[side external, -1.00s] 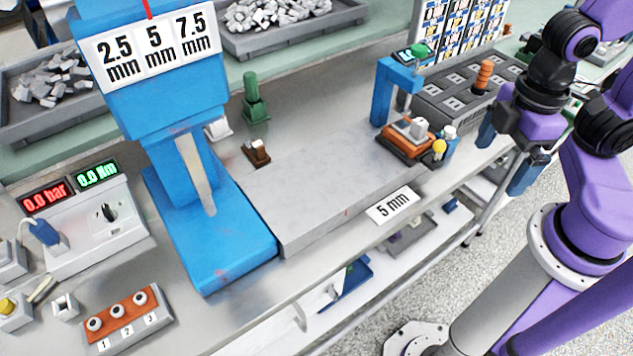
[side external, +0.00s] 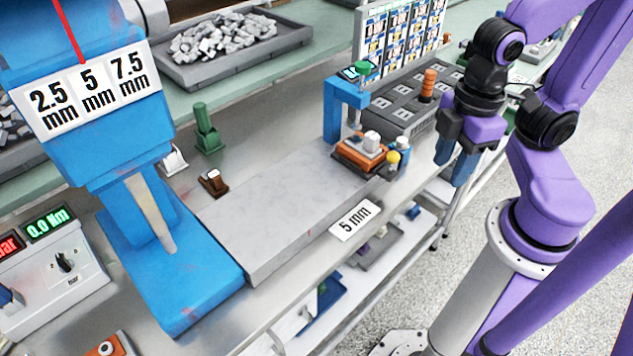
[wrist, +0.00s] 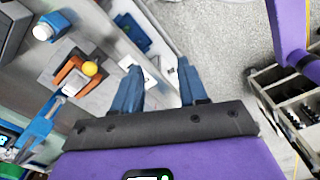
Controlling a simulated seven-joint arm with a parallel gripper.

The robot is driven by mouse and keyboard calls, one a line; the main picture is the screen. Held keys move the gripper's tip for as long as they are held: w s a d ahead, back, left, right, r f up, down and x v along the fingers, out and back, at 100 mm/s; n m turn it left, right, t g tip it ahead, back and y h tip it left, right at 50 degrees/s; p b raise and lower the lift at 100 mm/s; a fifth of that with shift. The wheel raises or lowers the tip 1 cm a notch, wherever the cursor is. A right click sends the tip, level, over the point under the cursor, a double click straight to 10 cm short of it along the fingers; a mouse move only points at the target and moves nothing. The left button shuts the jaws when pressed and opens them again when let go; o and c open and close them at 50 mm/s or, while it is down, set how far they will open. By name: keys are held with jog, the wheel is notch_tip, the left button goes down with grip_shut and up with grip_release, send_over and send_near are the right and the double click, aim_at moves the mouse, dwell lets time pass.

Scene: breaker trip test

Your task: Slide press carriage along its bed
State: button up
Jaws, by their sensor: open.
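The bed seems to be the long grey slab (side external: 285,215) with a "5 mm" label (side external: 354,221) on its front. An orange and dark block (side external: 352,155) with a pale top part and a yellow knob (side external: 393,157) sits at its right end, under a blue C-shaped frame (side external: 333,112). I cannot tell whether this block or the frame is the carriage. The orange block (wrist: 70,80) and yellow knob (wrist: 90,68) also show left in the wrist view. My gripper (side external: 454,168) is open and empty, right of the block and apart from it. Its blue fingers (wrist: 158,68) show nothing between them.
A blue press column (side external: 85,140) marked 2.5, 5 and 7.5 mm stands at the slab's left end. A dark slotted tray (side external: 400,108) with an orange handle (side external: 428,85) lies behind the block. Green and brown pieces stand behind the slab. Open floor lies right of the bench.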

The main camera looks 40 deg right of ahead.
jog(key=w+a+f+n+t+h, duration=0.4)
jog(key=w+a+f+h, duration=0.65)
jog(key=h, duration=0.75)
jog(key=w+d+n, duration=0.1)
jog(key=w+d, duration=0.2)
jog(key=d, duration=1.3)
jog(key=shift+d+g, duration=0.4)
grip_shut()
